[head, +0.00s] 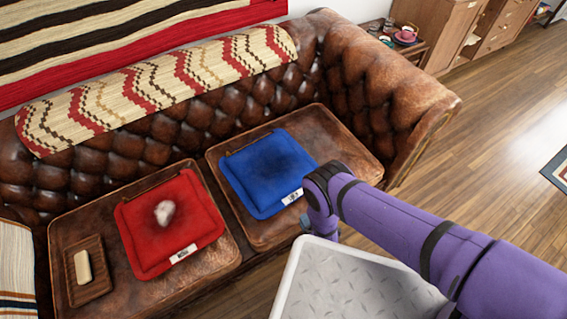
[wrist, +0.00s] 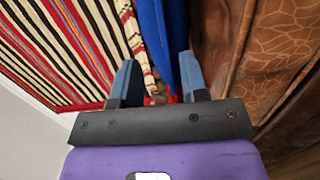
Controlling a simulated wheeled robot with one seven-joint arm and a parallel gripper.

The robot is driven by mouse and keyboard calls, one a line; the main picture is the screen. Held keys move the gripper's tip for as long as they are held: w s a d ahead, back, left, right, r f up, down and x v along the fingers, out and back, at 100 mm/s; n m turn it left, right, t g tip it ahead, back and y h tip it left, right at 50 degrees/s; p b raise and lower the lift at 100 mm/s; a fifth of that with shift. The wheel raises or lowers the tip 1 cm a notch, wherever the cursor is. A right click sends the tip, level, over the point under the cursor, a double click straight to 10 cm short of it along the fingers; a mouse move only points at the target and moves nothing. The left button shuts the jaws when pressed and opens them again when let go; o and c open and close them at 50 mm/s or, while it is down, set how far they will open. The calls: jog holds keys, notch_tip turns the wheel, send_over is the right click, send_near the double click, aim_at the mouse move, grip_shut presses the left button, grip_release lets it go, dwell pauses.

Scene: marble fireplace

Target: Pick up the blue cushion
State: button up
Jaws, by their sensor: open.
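The blue cushion (head: 266,170) lies flat on the right seat of the brown leather sofa, with a small white tag at its front edge. In the wrist view the blue cushion (wrist: 157,38) shows edge-on ahead of the fingers. My gripper (wrist: 158,75) is open, with its two blue-grey fingers apart. The blue cushion lies beyond and between the fingertips; I cannot tell whether they touch it. In the head view my arm hides most of the gripper, beside the cushion's front right corner.
A red cushion (head: 168,222) with a whitish object (head: 164,212) on it lies on the left seat. A wooden tray (head: 88,270) holding a pale bar (head: 83,267) is farther left. The sofa's padded back (head: 150,135) and right armrest (head: 395,95) bound the seats.

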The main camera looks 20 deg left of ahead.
aim_at(297, 196)
jog(key=x, duration=0.3)
jog(key=w+d+x, duration=0.1)
jog(key=x, duration=0.1)
jog(key=shift+w+a, duration=0.2)
jog(key=shift+a, duration=0.1)
jog(key=shift+w+d+x, duration=0.15)
jog(key=shift+x, duration=1.15)
jog(key=shift+w+d+x, duration=0.15)
jog(key=shift+x, duration=1.15)
jog(key=shift+f, duration=0.2)
jog(key=shift+c, duration=0.2)
grip_shut()
